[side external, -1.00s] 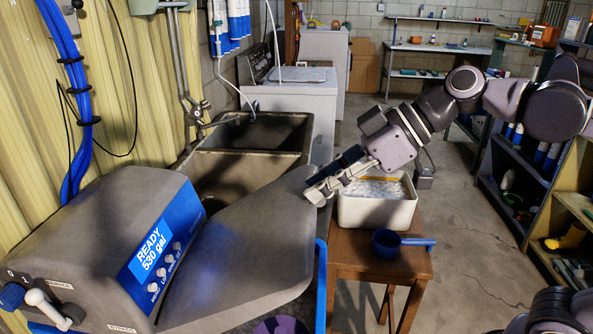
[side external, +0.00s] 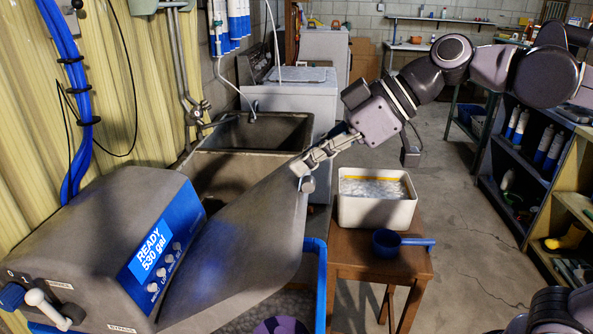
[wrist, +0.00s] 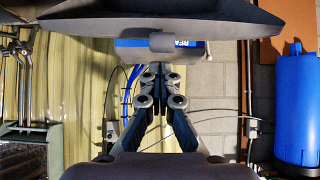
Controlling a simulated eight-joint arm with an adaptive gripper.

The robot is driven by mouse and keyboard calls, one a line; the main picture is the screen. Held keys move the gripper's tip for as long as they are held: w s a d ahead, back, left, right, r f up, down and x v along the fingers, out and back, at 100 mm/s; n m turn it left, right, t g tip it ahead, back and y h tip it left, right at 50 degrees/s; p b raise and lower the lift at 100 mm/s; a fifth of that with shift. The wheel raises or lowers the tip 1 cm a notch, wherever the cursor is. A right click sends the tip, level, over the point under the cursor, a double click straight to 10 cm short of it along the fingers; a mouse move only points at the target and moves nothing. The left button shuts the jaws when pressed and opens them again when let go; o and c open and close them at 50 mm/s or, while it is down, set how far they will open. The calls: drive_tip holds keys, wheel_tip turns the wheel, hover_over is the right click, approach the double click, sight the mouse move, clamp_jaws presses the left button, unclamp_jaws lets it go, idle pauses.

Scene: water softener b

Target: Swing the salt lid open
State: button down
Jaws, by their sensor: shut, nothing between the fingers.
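The grey salt lid (side external: 250,235) of the softener is partly raised, tilted up from its hinge side by the control head (side external: 110,235). A rounded handle (side external: 307,184) sits at its raised edge. My gripper (side external: 300,166) is shut and empty, with its fingertips at that edge beside the handle; I cannot tell whether they touch. Below the lid, the tank's blue rim (side external: 321,270) and part of its inside show. In the wrist view, the lid's underside or edge (wrist: 180,18) spans the top, with the handle (wrist: 175,42) above my shut fingers (wrist: 158,76).
A white bin (side external: 377,208) of pale granules and a blue scoop (side external: 386,243) stand on a wooden stool (side external: 370,262) right of the tank. A sink (side external: 250,150) lies behind the lid. Shelves (side external: 540,180) stand at the right. A blue cylinder (wrist: 296,112) shows in the wrist view.

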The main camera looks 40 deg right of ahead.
drive_tip(key=w+a+r, duration=0.3)
drive_tip(key=a+r, duration=0.1)
drive_tip(key=r, duration=0.1)
drive_tip(key=shift+w, duration=0.35)
idle(0.3)
drive_tip(key=c, duration=1.6)
unclamp_jaws()
